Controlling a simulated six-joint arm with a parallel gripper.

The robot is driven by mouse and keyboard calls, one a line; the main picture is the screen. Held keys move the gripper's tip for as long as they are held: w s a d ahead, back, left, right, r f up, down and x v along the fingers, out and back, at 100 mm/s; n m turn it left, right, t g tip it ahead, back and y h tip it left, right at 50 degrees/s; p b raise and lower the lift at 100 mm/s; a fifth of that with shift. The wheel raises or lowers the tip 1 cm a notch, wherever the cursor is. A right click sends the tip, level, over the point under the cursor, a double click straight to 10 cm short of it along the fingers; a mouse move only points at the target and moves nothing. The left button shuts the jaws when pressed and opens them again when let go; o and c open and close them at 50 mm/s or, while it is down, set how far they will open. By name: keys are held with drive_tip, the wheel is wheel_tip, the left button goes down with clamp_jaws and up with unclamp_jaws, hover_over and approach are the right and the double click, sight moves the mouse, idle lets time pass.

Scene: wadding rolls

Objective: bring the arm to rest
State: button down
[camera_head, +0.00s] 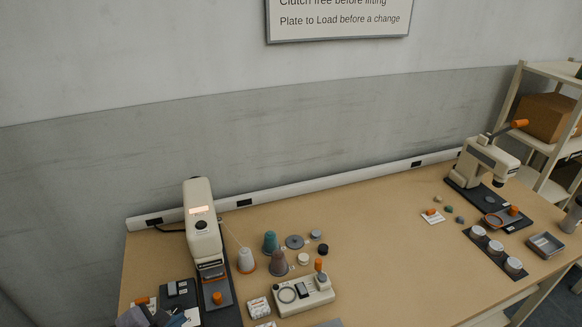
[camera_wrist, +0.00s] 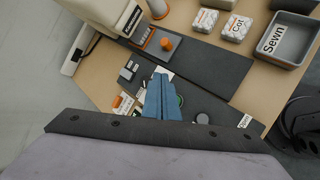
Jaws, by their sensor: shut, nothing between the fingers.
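My gripper (camera_wrist: 161,74) shows in the wrist view as two blue fingers pressed together, with nothing between them. They hang above the bench near a dark base plate (camera_wrist: 200,66). In the head view my gripper (camera_head: 176,319) is at the bottom left corner, partly cut off by the frame edge. It is beside the left cream machine (camera_head: 202,230), close to a small dark block (camera_head: 178,292). Part of the bench below the fingers is hidden by them.
A cream device (camera_head: 303,295) and wrapped packs (camera_head: 258,307) are nearby. A grey "Sewn" tray (camera_wrist: 284,40) lies beyond the plate. The bench middle (camera_head: 385,265) is clear; another machine (camera_head: 487,160) stands far right.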

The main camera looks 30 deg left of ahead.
drive_tip(key=w+d+r+m+g+h, duration=0.15)
drive_tip(key=w+d+m+h, duration=0.35)
drive_tip(key=w+d, duration=0.9)
drive_tip(key=w+d+m+g, duration=0.1)
drive_tip(key=w+d+m, duration=0.25)
drive_tip(key=d, duration=0.45)
drive_tip(key=w+d+m+g, duration=0.2)
drive_tip(key=d+m, duration=0.3)
drive_tip(key=d, duration=0.3)
drive_tip(key=s+d+m+g, duration=0.25)
drive_tip(key=d+m, duration=0.45)
drive_tip(key=d, duration=0.7)
drive_tip(key=s+d+m+g+y, duration=0.1)
drive_tip(key=s+d+m+y, duration=0.1)
drive_tip(key=s+d+m, duration=0.7)
drive_tip(key=d+m, duration=0.1)
drive_tip(key=d, duration=0.2)
drive_tip(key=shift+g, duration=0.3)
